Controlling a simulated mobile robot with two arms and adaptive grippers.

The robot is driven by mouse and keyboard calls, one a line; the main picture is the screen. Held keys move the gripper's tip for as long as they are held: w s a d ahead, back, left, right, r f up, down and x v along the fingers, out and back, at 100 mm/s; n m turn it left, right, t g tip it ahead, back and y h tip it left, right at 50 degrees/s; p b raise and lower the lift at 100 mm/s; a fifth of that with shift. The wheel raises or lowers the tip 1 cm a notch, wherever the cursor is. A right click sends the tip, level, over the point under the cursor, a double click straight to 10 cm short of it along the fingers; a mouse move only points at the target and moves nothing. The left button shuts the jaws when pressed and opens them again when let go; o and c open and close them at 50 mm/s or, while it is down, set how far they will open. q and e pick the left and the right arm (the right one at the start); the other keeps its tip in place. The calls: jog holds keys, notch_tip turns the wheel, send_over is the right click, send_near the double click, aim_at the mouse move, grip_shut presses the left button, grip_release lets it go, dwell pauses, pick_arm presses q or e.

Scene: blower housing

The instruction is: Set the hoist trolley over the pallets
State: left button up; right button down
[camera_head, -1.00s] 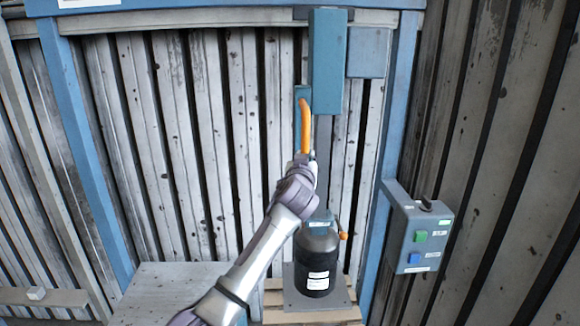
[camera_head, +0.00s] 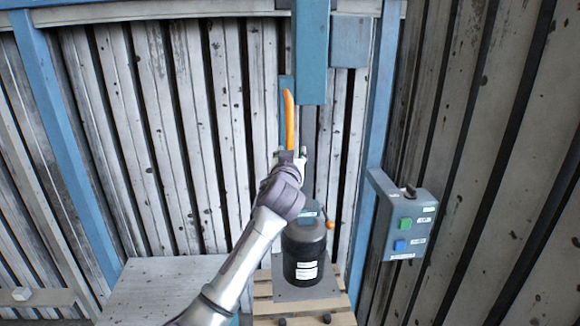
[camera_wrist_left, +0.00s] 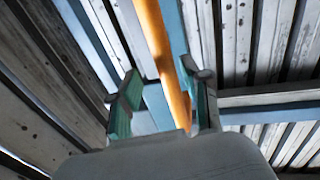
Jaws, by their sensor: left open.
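My left gripper (camera_head: 291,154) is at the lower end of this handle. In the left wrist view the orange handle (camera_wrist_left: 163,60) runs down between the two open fingers of my left gripper (camera_wrist_left: 165,105); I cannot tell whether they touch it. A wooden pallet (camera_head: 262,305) stands below, with a dark cylindrical housing (camera_head: 303,250) on a grey plate. My right gripper is not in view.
A grey control box (camera_head: 405,215) with a green and a blue button is on the right. A pale flat-topped surface (camera_head: 160,285) lies at the lower left. A blue post (camera_head: 62,140) stands on the left, and slatted walls close off the back and right.

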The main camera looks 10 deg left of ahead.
pick_arm(q)
jog(key=s+d, duration=0.1)
jog(key=s, duration=0.8)
jog(key=shift+w+f, duration=0.1)
jog(key=s+a+f+m+g+h, duration=0.1)
jog(key=s+f+g, duration=0.1)
jog(key=f, duration=1.2)
jog(key=s+a+f+m+g, duration=0.1)
jog(key=s+f+g, duration=0.15)
jog(key=f, duration=1.15)
jog(key=s+a+f+m+g+h, duration=0.1)
jog(key=s+f+g, duration=0.15)
jog(key=f, duration=1.15)
jog(key=s+a+f+g, duration=0.2)
jog(key=s+f+g, duration=0.2)
jog(key=s+f, duration=1.3)
jog(key=s+a+f+g, duration=0.2)
jog(key=s+f, duration=0.4)
jog(key=s, duration=0.6)
jog(key=s+a+f+g, duration=0.2)
jog(key=s+f, duration=0.4)
jog(key=s, duration=0.6)
jog(key=s+a+f+g, duration=0.2)
jog(key=s+f, duration=0.4)
jog(key=s, duration=0.7)
jog(key=shift+a, duration=0.35)
